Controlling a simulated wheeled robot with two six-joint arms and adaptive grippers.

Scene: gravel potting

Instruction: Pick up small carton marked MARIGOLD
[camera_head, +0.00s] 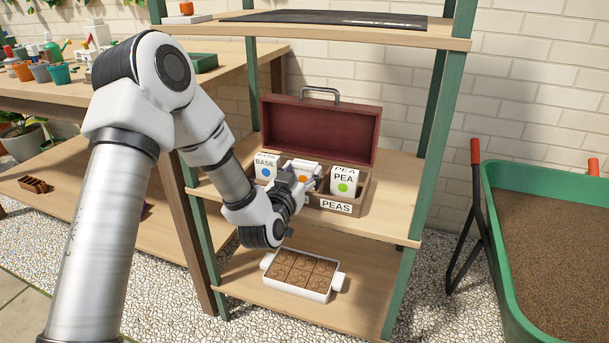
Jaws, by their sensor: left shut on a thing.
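An open wooden seed box (362,205) with a raised dark red lid stands on the middle shelf. A small white carton with an orange dot (305,165) is in the middle of the box; its name is not readable because my gripper covers part of it. My left gripper (308,184) reaches into the box from the front and is shut on this carton. A BASIL carton (265,163) with a blue dot stands to its left, and a PEA carton (343,179) with a green dot to its right. My right gripper is not in view.
A white tray of brown soil blocks (300,292) sits on the lower shelf. Green shelf posts (424,167) flank the box, and an upper shelf (340,36) is above. A green wheelbarrow (488,190) of soil stands right; a potting bench (40,97) is left.

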